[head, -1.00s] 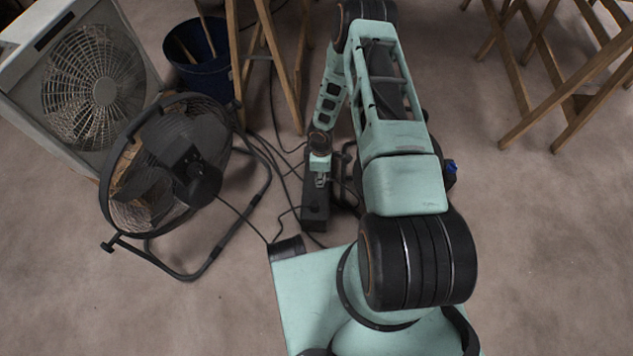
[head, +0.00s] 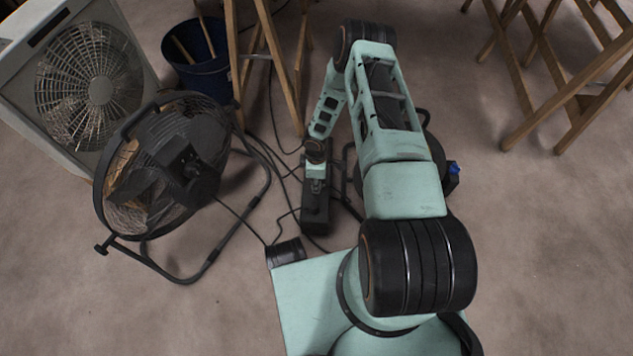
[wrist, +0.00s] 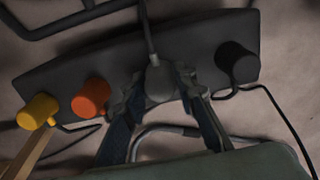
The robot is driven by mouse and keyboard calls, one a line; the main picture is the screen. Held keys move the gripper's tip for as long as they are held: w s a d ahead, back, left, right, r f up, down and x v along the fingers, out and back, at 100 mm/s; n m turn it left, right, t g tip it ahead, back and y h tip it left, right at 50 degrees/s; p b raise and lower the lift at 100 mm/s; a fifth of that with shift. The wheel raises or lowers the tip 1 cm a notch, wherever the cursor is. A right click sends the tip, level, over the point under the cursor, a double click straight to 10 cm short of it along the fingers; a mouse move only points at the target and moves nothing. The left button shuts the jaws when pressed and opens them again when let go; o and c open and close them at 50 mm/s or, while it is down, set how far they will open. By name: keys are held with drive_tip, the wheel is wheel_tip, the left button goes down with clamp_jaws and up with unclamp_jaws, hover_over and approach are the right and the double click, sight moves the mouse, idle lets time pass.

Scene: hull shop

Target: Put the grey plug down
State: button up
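The grey plug (wrist: 160,83) is between the two fingers of my gripper (wrist: 159,82) in the wrist view. The fingers close on its two sides, and its cable runs up the picture. Behind it lies the dark power strip (wrist: 205,53); whether the plug touches the strip or hangs just above it I cannot tell. In the head view my gripper (head: 317,184) is over the strip (head: 316,215), and the plug is too small to make out there.
A yellow plug (wrist: 37,112) and an orange plug (wrist: 91,97) sit on the strip left of my gripper, a black plug (wrist: 237,63) right of it. A round floor fan (head: 165,165), box fan (head: 92,90), blue bucket (head: 197,55) and wooden trestle legs (head: 292,85) stand nearby. Loose cables surround the strip.

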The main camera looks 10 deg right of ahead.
drive_tip(key=o, duration=0.4)
wheel_tip(320, 180, up, 13)
drive_tip(key=p, duration=0.5)
drive_tip(key=shift+f, duration=0.15)
